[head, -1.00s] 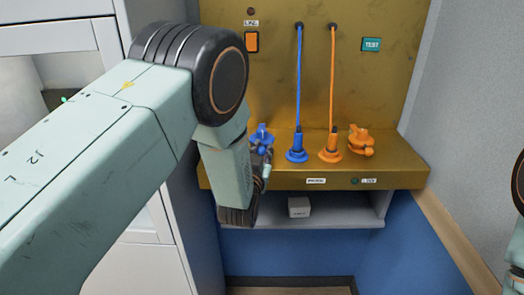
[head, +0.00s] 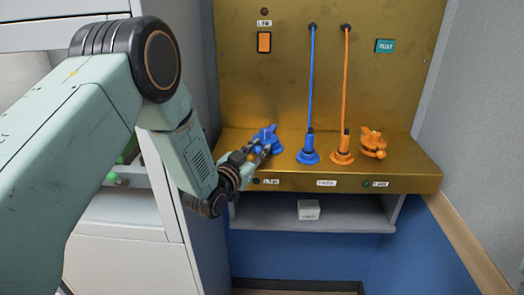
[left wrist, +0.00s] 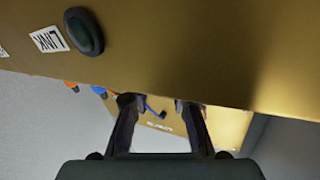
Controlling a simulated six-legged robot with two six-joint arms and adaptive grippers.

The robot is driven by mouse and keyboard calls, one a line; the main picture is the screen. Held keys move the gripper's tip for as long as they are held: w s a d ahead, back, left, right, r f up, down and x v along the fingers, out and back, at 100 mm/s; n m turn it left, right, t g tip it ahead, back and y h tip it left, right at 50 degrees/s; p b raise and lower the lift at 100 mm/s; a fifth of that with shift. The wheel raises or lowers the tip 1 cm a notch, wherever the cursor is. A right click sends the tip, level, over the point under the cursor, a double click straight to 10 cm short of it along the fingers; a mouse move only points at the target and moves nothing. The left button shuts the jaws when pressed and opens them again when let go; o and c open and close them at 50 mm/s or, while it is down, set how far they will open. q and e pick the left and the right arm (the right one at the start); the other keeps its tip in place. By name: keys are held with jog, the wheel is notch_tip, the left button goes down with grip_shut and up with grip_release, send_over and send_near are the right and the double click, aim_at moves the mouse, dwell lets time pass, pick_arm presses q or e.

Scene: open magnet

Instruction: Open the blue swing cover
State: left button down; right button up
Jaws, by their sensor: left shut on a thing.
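The blue swing cover (head: 266,136) is on the brass ledge, left of the blue plug. It has a rounded body with a knob on top. My left gripper (head: 264,152) reaches it from the front left, its fingertips at the cover's near side and shut on it. The fingers partly hide the cover, so how far it is swung is unclear. In the left wrist view my left gripper's fingers (left wrist: 155,106) show with a gap between them; what they grip is not clear there. My right gripper is not in view.
A blue plug (head: 308,156) and orange plug (head: 342,156), with cords rising to the back panel, stand right of the cover. An orange cover (head: 373,143) stands further right. The brass ledge (head: 410,172) has a labelled front edge; a small white box (head: 308,209) sits below.

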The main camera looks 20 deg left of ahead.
pick_arm(q)
jog(key=shift+s+f, duration=0.1)
jog(key=shift+f, duration=0.05)
jog(key=c, duration=1.2)
grip_release()
jog(key=shift+o, duration=0.2)
jog(key=s+a, duration=0.2)
jog(key=s, duration=0.9)
jog(key=shift+s, duration=0.4)
